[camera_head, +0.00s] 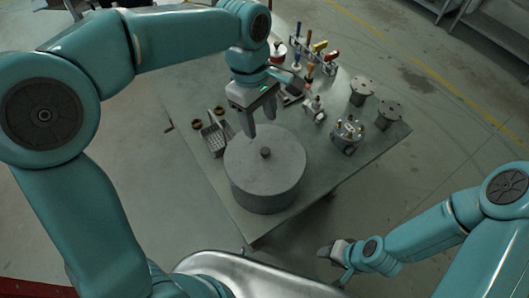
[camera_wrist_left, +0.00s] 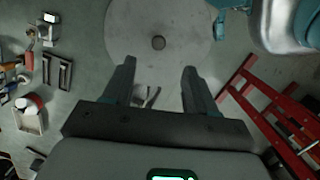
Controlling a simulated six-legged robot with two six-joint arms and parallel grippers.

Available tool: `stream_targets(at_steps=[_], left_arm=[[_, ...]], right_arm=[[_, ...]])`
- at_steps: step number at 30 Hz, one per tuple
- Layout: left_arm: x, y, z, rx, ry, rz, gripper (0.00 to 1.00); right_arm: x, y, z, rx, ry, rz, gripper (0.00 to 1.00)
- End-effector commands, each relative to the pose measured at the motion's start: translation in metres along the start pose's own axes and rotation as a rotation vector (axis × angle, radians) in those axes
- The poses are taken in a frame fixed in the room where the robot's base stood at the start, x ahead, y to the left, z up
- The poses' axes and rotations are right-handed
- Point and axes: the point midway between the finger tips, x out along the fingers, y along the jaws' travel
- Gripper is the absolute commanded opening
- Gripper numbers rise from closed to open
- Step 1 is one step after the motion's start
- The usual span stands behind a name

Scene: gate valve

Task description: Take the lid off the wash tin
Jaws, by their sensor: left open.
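The wash tin (camera_head: 268,198) is a wide grey drum standing upright near the front corner of the table. Its flat round lid (camera_head: 248,165) is on top, with a small dark knob (camera_head: 265,153) in the middle. My left gripper (camera_head: 260,124) is open and empty, pointing down above the far edge of the lid. In the left wrist view the knob (camera_wrist_left: 158,43) shows beyond and between the open fingers (camera_wrist_left: 159,68), not touched by them. My right gripper (camera_head: 332,250) is low at the right, off the table; its jaws are too small to read.
The table (camera_head: 225,198) carries a slotted metal part (camera_head: 215,138) left of the tin. A valve part (camera_head: 347,133) and two grey flanged cylinders (camera_head: 389,113) stand right. Several coloured-handled tools (camera_head: 312,60) are at the back. A red frame (camera_wrist_left: 275,112) shows in the wrist view.

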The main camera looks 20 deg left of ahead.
Motion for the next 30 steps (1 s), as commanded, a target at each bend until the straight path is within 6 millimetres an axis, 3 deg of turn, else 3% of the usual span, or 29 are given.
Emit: stream_targets(at_steps=[4,13,19,29,30], left_arm=[[0.031,-0.001,0.000,0.000,0.000,-0.004,0.57],[0.058,-0.001,-0.003,-0.001,-0.001,-0.004,0.57],[0.091,0.000,-0.006,0.000,0.000,-0.004,0.57],[0.101,0.001,-0.006,-0.001,0.000,0.000,0.57],[0.100,0.001,-0.006,-0.001,0.000,0.000,0.44]], right_arm=[[-0.001,-0.001,0.000,0.000,0.000,0.000,0.43],[-0.006,-0.002,0.000,0.000,0.001,0.000,0.43],[-0.013,-0.005,0.000,0.000,0.001,0.000,0.43],[-0.013,-0.005,0.000,0.000,0.000,0.000,0.43],[-0.013,-0.005,0.000,0.000,0.000,0.000,0.43]])
